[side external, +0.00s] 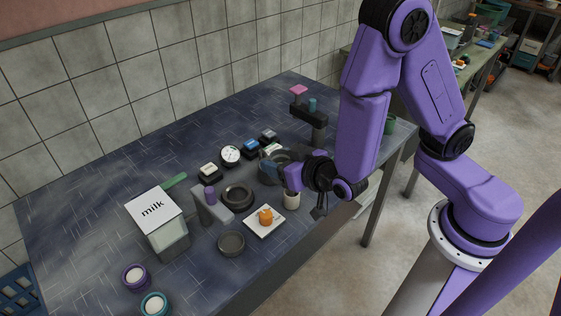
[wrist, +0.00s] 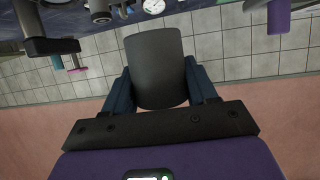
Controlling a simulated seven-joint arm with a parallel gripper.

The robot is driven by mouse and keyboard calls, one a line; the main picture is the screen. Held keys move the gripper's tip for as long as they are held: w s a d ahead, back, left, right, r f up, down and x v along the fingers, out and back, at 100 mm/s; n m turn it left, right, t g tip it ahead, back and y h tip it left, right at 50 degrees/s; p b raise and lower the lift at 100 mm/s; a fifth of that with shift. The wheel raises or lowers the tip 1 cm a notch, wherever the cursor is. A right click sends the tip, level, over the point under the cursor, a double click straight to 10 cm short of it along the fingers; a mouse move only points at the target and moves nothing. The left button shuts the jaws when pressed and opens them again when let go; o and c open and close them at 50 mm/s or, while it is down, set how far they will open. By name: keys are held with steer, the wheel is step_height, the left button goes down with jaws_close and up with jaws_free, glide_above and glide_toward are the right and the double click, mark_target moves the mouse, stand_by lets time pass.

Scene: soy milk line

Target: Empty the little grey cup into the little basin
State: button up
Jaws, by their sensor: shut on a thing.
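My gripper (wrist: 160,92) is shut on a dark grey cup (wrist: 158,62), with one blue finger on each side of it. The inside of the cup does not show in the wrist view, so I cannot tell what it holds. In the side view my gripper (side external: 270,169) is above the table beside a dark round shape, and the cup is hard to make out there. A shallow dark grey dish (side external: 231,243) lies near the table's front edge. A wider dark round bowl (side external: 237,197) stands behind it. I cannot tell which one is the basin.
A milk carton (side external: 160,225) stands at the left. A white plate (side external: 264,221) bears an orange item, with a cream cylinder (side external: 291,200) to its right. A round gauge (side external: 230,155) and small boxes stand behind. The table's left rear is clear.

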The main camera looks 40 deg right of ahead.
steer(key=w+d+f+m+t+y, duration=0.1)
steer(key=w+d+f+m+y, duration=0.2)
steer(key=w+m, duration=0.3)
steer(key=w+d+f+m+t+y, duration=0.1)
steer(key=w+d+f+m+y, duration=0.2)
steer(key=w+m+y, duration=0.2)
steer(key=shift+w+d+m+t, duration=0.35)
steer(key=shift+w+m, duration=0.4)
steer(key=shift+m, duration=0.75)
steer(key=shift+a, duration=0.1)
stand_by(1.3)
